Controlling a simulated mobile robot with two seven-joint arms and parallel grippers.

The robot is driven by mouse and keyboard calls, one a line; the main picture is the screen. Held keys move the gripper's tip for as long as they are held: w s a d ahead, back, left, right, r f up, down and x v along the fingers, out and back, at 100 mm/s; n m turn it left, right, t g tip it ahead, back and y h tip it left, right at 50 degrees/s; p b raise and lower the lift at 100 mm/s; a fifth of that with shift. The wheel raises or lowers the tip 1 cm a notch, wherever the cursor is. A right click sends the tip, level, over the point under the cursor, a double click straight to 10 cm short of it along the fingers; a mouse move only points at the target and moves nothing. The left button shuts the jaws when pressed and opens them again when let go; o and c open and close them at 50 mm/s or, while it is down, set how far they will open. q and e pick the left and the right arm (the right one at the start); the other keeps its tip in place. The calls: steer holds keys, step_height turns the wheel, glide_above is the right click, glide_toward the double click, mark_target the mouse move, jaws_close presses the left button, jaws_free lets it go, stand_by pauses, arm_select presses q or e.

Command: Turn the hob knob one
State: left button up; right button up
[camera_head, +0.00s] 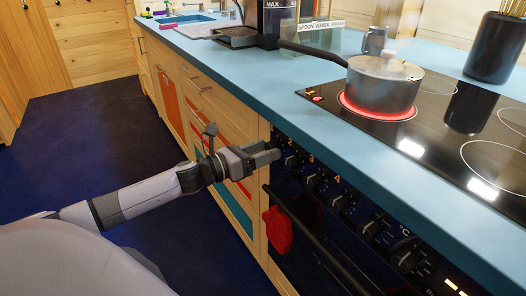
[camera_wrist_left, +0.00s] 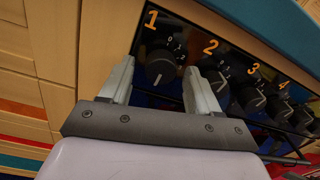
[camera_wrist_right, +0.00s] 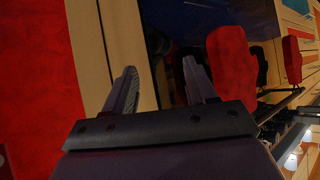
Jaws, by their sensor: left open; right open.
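Knob one (camera_wrist_left: 162,66) is a round black hob knob below an orange 1 on the oven's black control panel. Its white pointer mark shows on its lower face in the left wrist view. My left gripper (camera_wrist_left: 160,74) is open, with one finger on each side of the knob in that view. I cannot tell whether the fingers touch it. In the head view, my left gripper (camera_head: 270,151) is at the left end of the knob row and mostly hides knob one. My right gripper (camera_wrist_right: 160,82) is open and empty in the right wrist view.
Knob two (camera_wrist_left: 212,80) sits close beside the left gripper's right finger. A steel saucepan (camera_head: 383,88) stands on a glowing red hob ring. The blue worktop edge (camera_head: 300,122) overhangs the panel.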

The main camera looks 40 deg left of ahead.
arm_select(q)
steer(key=shift+w, duration=0.1)
steer(key=c, duration=1)
steer(key=shift+c, duration=0.2)
